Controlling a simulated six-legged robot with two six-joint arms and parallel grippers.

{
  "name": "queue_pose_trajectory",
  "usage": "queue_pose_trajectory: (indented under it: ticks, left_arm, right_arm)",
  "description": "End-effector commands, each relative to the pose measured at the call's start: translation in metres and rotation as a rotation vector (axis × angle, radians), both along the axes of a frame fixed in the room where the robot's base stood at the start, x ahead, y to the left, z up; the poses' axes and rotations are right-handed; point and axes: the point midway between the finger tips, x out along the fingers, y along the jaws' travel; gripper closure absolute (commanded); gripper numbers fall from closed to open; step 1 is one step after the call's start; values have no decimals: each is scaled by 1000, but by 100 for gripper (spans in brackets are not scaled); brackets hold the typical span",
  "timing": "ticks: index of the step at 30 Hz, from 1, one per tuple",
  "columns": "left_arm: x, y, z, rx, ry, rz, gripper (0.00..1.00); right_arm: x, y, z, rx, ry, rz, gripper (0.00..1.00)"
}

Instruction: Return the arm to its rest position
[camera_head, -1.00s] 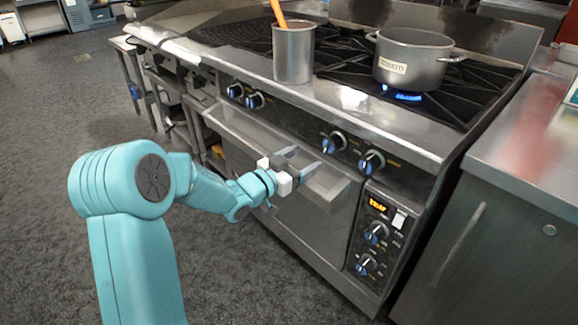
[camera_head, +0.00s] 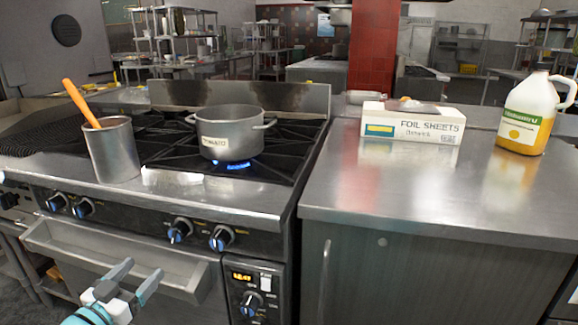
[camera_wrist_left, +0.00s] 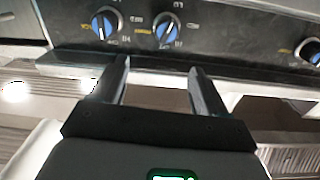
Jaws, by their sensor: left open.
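My left gripper (camera_head: 136,279) is open and empty in the lower left of the head view. It is in front of the stove (camera_head: 225,208), near the drawer-like ledge below the knobs. In the left wrist view its two fingers (camera_wrist_left: 158,80) stand apart with nothing between them. They point toward the stove's front panel and its blue knobs (camera_wrist_left: 106,24). Most of the left arm is out of the head view. My right gripper is not in view.
A pot (camera_head: 231,140) sits on a burner with a blue flame. A metal canister (camera_head: 112,152) with an orange-handled utensil stands at the stove's left. The right counter (camera_head: 440,205) holds a foil sheets box (camera_head: 412,124) and a yellow-filled jug (camera_head: 530,118). The counter's front is clear.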

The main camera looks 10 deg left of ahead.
Motion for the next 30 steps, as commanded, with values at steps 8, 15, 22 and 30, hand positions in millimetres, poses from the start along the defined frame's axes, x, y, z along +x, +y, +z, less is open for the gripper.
queue_pose_trajectory:
  ticks: [8, 15, 22, 30]
  left_arm:
    - [31, -147, -111, -227, 235, -228, 26]
    - [-35, -259, -259, -372, 771, -223, 26]
    - [-139, -294, -338, -387, 1230, -129, 26]
    - [-222, -288, -327, -399, 1584, 6, 26]
  right_arm:
    - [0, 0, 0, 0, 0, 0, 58]
    - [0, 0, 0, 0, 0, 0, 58]
    - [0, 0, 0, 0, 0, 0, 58]
    - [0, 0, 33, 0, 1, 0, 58]
